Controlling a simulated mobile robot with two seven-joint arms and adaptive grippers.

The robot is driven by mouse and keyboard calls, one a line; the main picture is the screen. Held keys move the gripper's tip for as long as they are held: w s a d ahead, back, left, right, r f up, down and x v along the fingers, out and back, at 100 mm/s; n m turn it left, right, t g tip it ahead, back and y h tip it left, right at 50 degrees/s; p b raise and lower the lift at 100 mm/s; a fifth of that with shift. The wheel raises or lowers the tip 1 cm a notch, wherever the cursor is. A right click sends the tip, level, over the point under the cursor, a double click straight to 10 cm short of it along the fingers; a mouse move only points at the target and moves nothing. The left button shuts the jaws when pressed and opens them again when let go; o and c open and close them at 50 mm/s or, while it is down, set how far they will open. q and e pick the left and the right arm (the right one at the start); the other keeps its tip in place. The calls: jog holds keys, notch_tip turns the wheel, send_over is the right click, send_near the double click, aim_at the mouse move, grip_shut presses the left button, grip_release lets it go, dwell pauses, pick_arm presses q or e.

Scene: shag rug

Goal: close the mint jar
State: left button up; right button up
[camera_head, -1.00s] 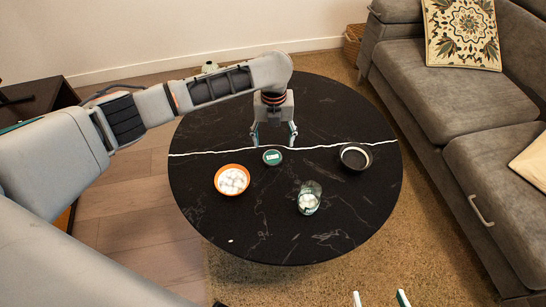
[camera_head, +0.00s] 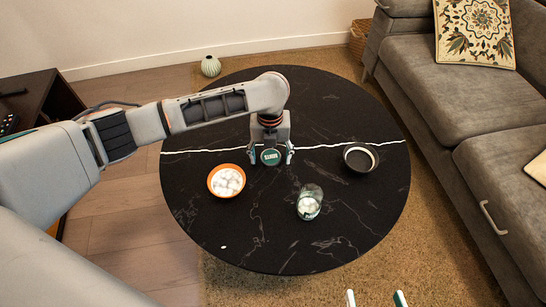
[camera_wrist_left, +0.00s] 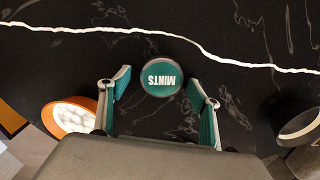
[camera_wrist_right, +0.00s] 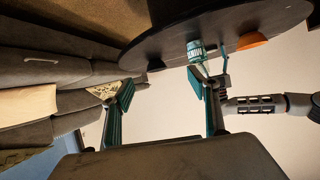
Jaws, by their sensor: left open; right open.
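The glass mint jar (camera_head: 310,202) stands on the round black table, with white mints inside and no lid on it. The green lid marked MINTS (camera_head: 270,157) lies on the table left of and behind the jar. My left gripper (camera_head: 271,158) is open, its fingers on either side of the lid. In the left wrist view the lid (camera_wrist_left: 161,77) sits between and just beyond the fingertips, with gaps on both sides. My right gripper (camera_head: 376,299) is open and empty, low in front of the table; in its wrist view the jar (camera_wrist_right: 196,52) shows beyond its fingers.
An orange bowl of white pieces (camera_head: 227,181) stands left of the lid. A dark round dish (camera_head: 361,157) stands to the right. The table's (camera_head: 285,245) front part is mostly clear. A grey sofa (camera_head: 440,110) is at the right.

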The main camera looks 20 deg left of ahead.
pick_arm(q)
jog(key=shift+w+r, duration=0.15)
jog(key=shift+r, duration=0.2)
pick_arm(e)
jog(key=shift+w+r, duration=0.25)
jog(key=shift+r, duration=0.05)
pick_arm(q)
jog(key=c, duration=1)
pick_arm(e)
jog(key=shift+s+d+f, duration=0.1)
jog(key=shift+s+f, duration=0.1)
jog(key=shift+f, duration=0.1)
